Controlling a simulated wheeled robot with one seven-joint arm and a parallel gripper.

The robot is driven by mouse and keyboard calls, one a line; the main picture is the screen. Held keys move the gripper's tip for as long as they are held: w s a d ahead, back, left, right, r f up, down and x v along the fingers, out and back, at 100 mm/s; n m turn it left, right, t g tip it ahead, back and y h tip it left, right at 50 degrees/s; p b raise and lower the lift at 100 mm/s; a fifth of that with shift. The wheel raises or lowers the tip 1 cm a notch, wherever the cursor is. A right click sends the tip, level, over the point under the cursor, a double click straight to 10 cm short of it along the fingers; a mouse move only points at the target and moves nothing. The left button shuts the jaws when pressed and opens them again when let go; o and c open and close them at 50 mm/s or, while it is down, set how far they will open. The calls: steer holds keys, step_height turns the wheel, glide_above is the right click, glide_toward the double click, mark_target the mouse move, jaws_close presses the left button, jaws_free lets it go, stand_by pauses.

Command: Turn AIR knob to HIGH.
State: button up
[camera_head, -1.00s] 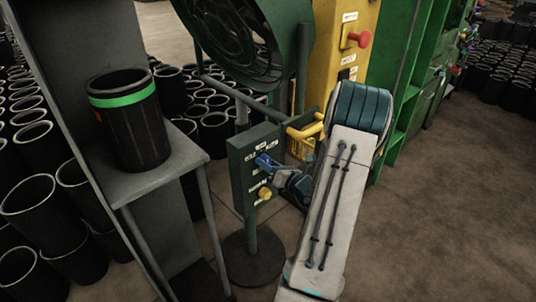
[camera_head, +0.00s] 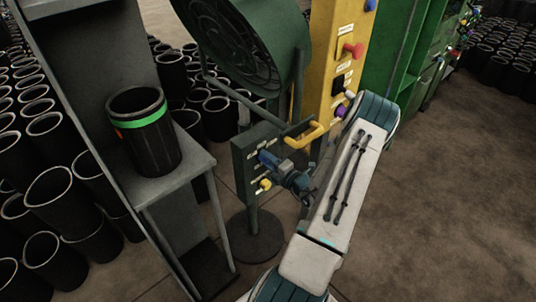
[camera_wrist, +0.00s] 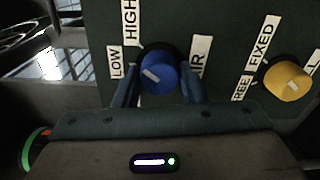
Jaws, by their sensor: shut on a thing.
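The blue AIR knob (camera_wrist: 158,72) is on a dark green panel (camera_wrist: 225,30), with labels LOW (camera_wrist: 116,62), HIGH (camera_wrist: 131,20) and AIR around it in the wrist view. Its pale pointer mark aims down and left of the HIGH label, or the opposite way along the same line; I cannot tell which end is the pointer. My gripper (camera_wrist: 157,90) has one finger on each side of the blue knob and is shut on it. In the head view the gripper (camera_head: 280,168) is at the front of the panel, and the blue knob is partly hidden by it.
A yellow knob (camera_wrist: 287,81) with FREE and FIXED labels sits beside the blue one. A green fan (camera_head: 245,45) stands behind the panel. A yellow column (camera_head: 333,70) with buttons is at the right. A black sleeve with a green band (camera_head: 145,140) stands on a grey shelf at the left.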

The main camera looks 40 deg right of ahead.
steer(key=shift+m+p, duration=0.65)
steer(key=shift+m, duration=0.15)
steer(key=o, duration=1)
steer(key=s, duration=0.9)
steer(key=s+d, duration=0.1)
steer(key=s, duration=0.3)
steer(key=shift+s, duration=0.4)
